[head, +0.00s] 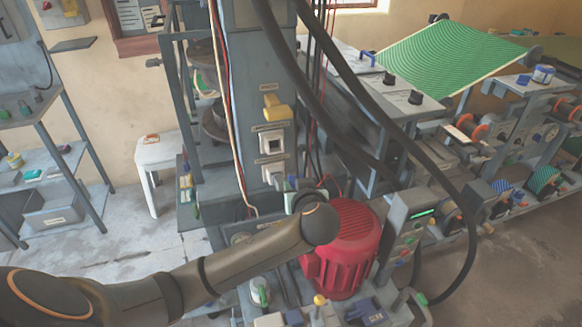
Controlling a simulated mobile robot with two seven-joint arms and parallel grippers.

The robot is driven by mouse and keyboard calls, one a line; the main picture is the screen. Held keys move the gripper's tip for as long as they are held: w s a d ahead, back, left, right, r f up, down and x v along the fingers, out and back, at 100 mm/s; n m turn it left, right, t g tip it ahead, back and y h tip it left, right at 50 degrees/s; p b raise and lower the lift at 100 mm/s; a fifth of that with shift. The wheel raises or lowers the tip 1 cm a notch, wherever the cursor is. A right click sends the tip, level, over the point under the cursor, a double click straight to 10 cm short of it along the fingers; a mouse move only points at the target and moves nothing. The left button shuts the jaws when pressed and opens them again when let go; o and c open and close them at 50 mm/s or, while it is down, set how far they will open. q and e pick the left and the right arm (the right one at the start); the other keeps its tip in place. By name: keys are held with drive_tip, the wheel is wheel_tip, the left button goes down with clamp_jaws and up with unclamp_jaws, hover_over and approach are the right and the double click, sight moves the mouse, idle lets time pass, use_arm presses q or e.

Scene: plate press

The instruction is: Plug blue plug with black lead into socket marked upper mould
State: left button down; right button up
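On the grey column are a yellow plug (277,107) in the top position, a pale square socket with a dark opening (271,140) below it, and a lower socket (271,172), partly covered. The label plates are too small to read, so I cannot tell which says upper mould. My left arm comes in from the left and its wrist ends just below the lower socket. My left gripper (297,187) is mostly hidden behind that wrist. A small blue piece (291,182) shows there, close to the lower socket; I cannot tell whether it is the blue plug or is held. My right gripper is out of view.
A red ribbed motor (350,245) stands right beside my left wrist. Thick black hoses (350,95) and thin red and white wires hang around the column. A white stool (163,150) and a shelf rack (85,160) stand left. A green striped sheet (450,55) is at the back right.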

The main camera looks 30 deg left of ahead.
sight(291, 180)
use_arm(q)
drive_tip(key=r+y, duration=0.1)
drive_tip(key=a+r+n+y, duration=0.1)
drive_tip(key=r, duration=0.1)
drive_tip(key=a+r+y, duration=0.1)
drive_tip(key=shift+w+r+n, duration=0.2)
drive_tip(key=shift+n, duration=0.2)
drive_tip(key=shift+b+x, duration=1.1)
drive_tip(key=shift+x, duration=1.65)
drive_tip(key=shift+r, duration=0.15)
drive_tip(key=shift+b+x, duration=1.25)
drive_tip(key=shift+x, duration=0.8)
drive_tip(key=shift+c, duration=1.7)
unclamp_jaws()
drive_tip(key=shift+a, duration=0.1)
